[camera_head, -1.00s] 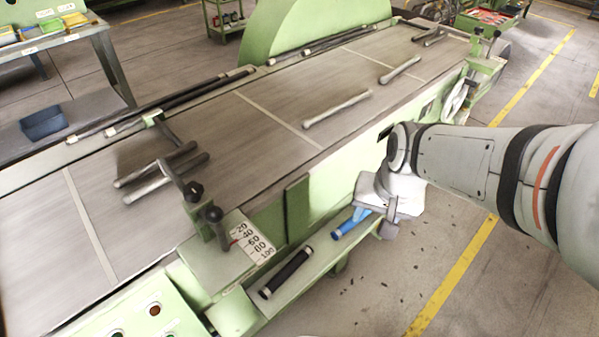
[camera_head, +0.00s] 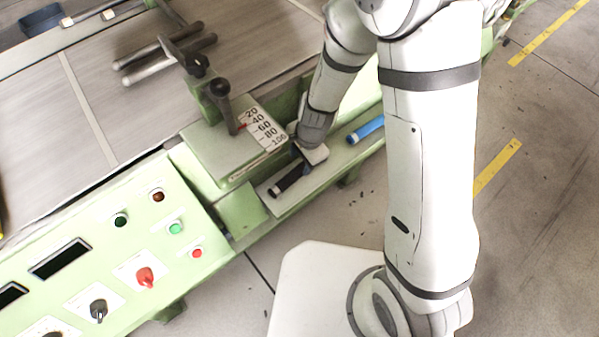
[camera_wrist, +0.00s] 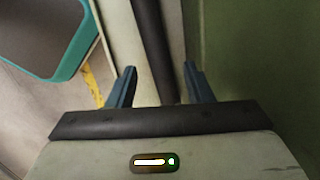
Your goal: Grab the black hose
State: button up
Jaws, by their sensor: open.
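The black hose (camera_head: 288,180) lies on the green ledge (camera_head: 262,208) along the front of the machine. Its near end with a light tip shows; its far part is hidden behind my gripper (camera_head: 304,158). In the wrist view the black hose (camera_wrist: 151,45) runs lengthwise between the two blue fingers of my gripper (camera_wrist: 160,72). The fingers are apart, one on each side of it, with gaps visible. I cannot tell how far down the fingers reach around it.
A blue hose (camera_head: 365,129) lies farther along the ledge. A block with a number scale (camera_head: 262,128) and a black handle (camera_head: 222,98) stand just left of my gripper. A green wall (camera_wrist: 250,50) is close on the right in the wrist view.

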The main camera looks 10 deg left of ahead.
aim_at(300, 169)
jog(key=f+b, duration=0.1)
jog(key=f, duration=0.1)
jog(key=f+b, duration=0.1)
jog(key=f, duration=0.1)
jog(key=f+b, duration=0.1)
jog(key=shift+w+a+f, duration=0.1)
jog(key=shift+a+f, duration=0.15)
jog(key=shift+f, duration=0.15)
jog(key=c, duration=0.8)
jog(key=shift+r, duration=0.15)
